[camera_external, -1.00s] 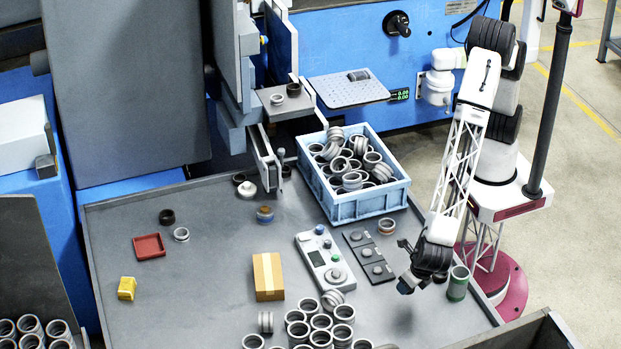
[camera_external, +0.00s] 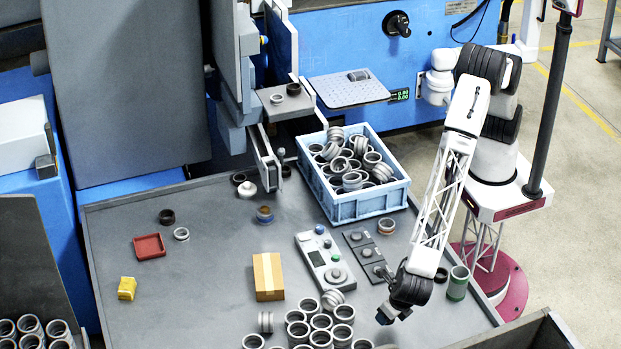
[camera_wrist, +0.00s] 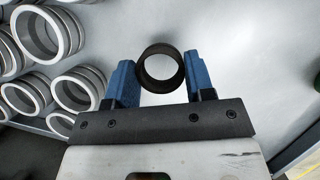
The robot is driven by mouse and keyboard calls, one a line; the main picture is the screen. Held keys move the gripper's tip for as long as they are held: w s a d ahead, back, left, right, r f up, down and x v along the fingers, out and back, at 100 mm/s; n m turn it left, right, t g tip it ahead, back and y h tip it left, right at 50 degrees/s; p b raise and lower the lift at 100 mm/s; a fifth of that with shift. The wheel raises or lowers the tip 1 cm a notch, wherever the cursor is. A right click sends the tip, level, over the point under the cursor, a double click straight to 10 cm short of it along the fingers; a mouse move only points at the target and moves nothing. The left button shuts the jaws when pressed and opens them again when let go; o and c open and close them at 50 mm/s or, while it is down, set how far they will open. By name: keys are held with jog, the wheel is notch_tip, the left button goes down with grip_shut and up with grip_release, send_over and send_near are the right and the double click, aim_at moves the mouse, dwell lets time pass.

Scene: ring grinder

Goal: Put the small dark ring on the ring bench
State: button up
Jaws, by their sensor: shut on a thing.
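A small dark ring (camera_wrist: 161,68) is between the two blue fingers of my gripper (camera_wrist: 160,80) in the wrist view, with its opening towards the camera. My gripper is shut on it. In the external view my gripper (camera_external: 385,316) is over the front right of the table, right of a heap of grey rings. The ring cannot be made out there. A small grey ledge (camera_external: 272,112) at the back carries a dark ring (camera_external: 293,89) and a lighter ring; I cannot tell if it is the ring bench.
A blue crate (camera_external: 345,209) full of rings stands behind. Left of my gripper are a heap of grey rings (camera_external: 297,331), a control box (camera_external: 322,262) and a cardboard box (camera_external: 268,277).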

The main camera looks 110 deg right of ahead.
aim_at(386, 329)
jog(key=shift+w+f, duration=0.1)
dwell(0.3)
jog(key=shift+f, duration=1.65)
jog(key=shift+f, duration=0.15)
jog(key=o, duration=1)
jog(key=v, duration=1.2)
